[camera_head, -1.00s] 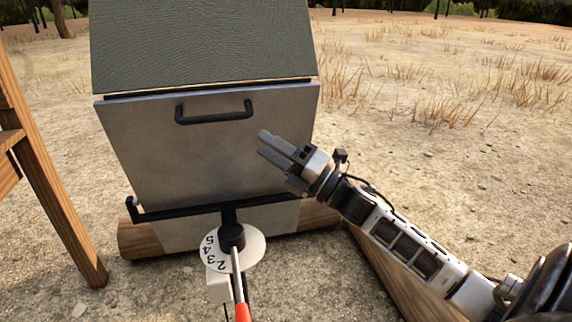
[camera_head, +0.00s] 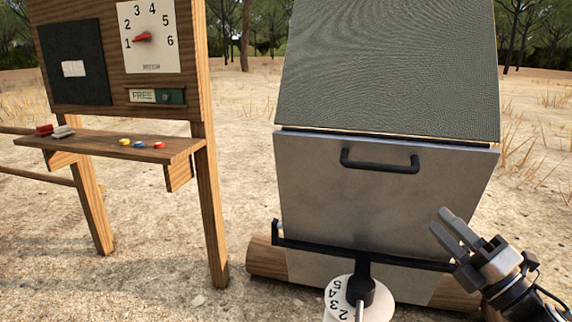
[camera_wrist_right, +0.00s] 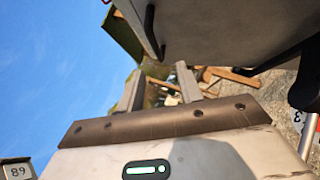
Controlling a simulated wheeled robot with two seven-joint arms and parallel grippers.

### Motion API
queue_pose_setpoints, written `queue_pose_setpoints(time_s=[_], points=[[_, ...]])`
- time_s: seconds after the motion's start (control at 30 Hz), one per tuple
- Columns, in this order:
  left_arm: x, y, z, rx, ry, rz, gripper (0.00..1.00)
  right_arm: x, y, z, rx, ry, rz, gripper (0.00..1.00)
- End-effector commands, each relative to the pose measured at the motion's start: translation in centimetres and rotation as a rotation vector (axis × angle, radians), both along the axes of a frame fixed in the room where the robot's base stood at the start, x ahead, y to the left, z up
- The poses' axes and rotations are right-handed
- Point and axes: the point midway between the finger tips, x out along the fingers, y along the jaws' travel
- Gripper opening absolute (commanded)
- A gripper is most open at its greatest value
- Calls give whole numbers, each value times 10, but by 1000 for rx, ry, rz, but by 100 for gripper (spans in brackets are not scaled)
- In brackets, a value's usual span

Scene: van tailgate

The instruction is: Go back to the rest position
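My right gripper (camera_head: 449,226) is in the lower right of the head view, in front of the right part of the grey metal front panel (camera_head: 330,195). Its two fingers stand apart with nothing between them. The right wrist view shows the same open fingers (camera_wrist_right: 160,90), with a gap through which ground and wood show. My left gripper is not in view. The panel belongs to a box with a green textured top (camera_head: 390,70). A black handle (camera_head: 380,165) is on the panel, left of and above my right gripper, and apart from it.
A black bar (camera_head: 340,247) runs low across the panel. A white numbered dial (camera_head: 375,312) stands before it. At left is a wooden post board (camera_head: 190,70) with a gauge (camera_head: 150,50) and a shelf (camera_head: 110,145) holding small coloured pieces. Open ground lies between board and box.

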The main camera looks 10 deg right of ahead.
Motion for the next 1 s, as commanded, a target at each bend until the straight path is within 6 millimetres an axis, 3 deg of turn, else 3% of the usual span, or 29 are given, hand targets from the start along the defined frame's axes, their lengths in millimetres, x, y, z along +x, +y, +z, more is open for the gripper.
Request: queue_pose_setpoints(time_s=[0.17, 0.27, 0.4, 0.5, 0.7, 1.0], points=[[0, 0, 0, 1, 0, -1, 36, -1, 4, -55, 344, 283, -143, 36], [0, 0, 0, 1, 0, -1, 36, -16, 12, -104, 613, 515, -268, 36], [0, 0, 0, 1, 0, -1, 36, -59, 33, -170, 955, 835, -459, 36], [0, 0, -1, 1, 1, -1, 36, -92, 51, -201, 1123, 1009, -577, 36], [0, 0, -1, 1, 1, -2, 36, -149, 82, -234, 1325, 1251, -760, 36], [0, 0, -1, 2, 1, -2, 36, -216, 119, -249, 1486, 1498, -975, 36]])
